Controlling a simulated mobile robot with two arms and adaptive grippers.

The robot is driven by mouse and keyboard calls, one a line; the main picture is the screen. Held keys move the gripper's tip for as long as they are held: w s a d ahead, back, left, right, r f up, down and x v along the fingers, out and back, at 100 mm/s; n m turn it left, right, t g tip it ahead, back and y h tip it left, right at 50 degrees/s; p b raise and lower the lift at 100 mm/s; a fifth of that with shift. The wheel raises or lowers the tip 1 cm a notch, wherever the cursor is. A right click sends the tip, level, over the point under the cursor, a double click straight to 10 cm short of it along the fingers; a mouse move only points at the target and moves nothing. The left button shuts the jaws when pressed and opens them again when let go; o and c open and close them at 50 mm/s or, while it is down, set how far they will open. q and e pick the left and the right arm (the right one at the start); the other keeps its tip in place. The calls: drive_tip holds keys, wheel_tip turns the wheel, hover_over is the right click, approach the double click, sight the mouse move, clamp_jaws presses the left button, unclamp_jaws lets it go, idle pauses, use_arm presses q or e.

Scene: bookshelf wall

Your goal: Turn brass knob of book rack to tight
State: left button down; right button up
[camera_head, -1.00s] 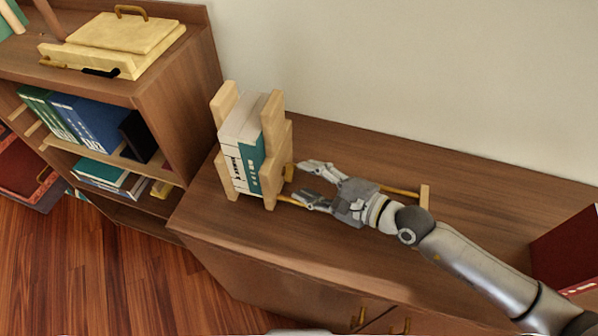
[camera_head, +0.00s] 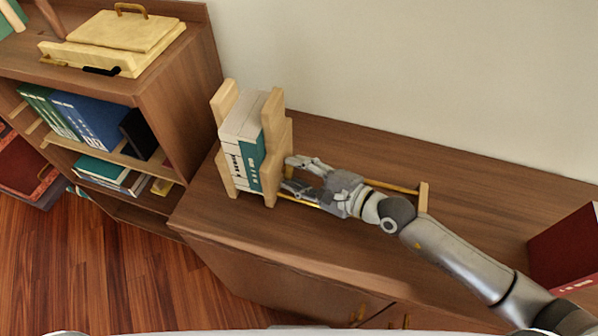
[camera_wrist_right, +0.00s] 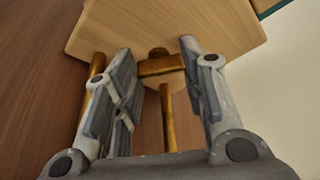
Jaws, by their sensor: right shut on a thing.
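The book rack (camera_head: 276,128) stands on the wooden cabinet top, with light wooden ends clamped around several white and teal books (camera_head: 243,140). Brass rods run from it to a small wooden end piece (camera_head: 423,198) on the right. My right gripper (camera_head: 288,173) is at the rack's right-hand face. In the wrist view, the brass knob (camera_wrist_right: 160,66) sits against the wooden end between my right fingers, which are shut on it. In the head view the fingers largely hide the knob. My left gripper is not in view.
A red book or box (camera_head: 565,250) stands at the right of the cabinet top (camera_head: 480,200). The wall is behind. The cabinet top right of the rack is mostly clear.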

drive_tip(key=shift+w+r+m+g+p, duration=0.15)
drive_tip(key=shift+m+g+p, duration=0.5)
drive_tip(key=shift+m, duration=0.45)
drive_tip(key=shift+w+m+g+p, duration=0.1)
drive_tip(key=shift+m+g+p, duration=0.2)
drive_tip(key=shift+m+g, duration=0.45)
drive_tip(key=shift+d+m+g, duration=0.1)
drive_tip(key=shift+m+g, duration=0.3)
drive_tip(key=shift+m, duration=0.65)
drive_tip(key=shift+w+m+g+y, duration=0.15)
drive_tip(key=shift+m+g+y, duration=0.15)
drive_tip(key=shift+m+g, duration=0.4)
drive_tip(key=shift+m, duration=0.3)
drive_tip(key=o, duration=0.7)
drive_tip(key=shift+o, duration=0.2)
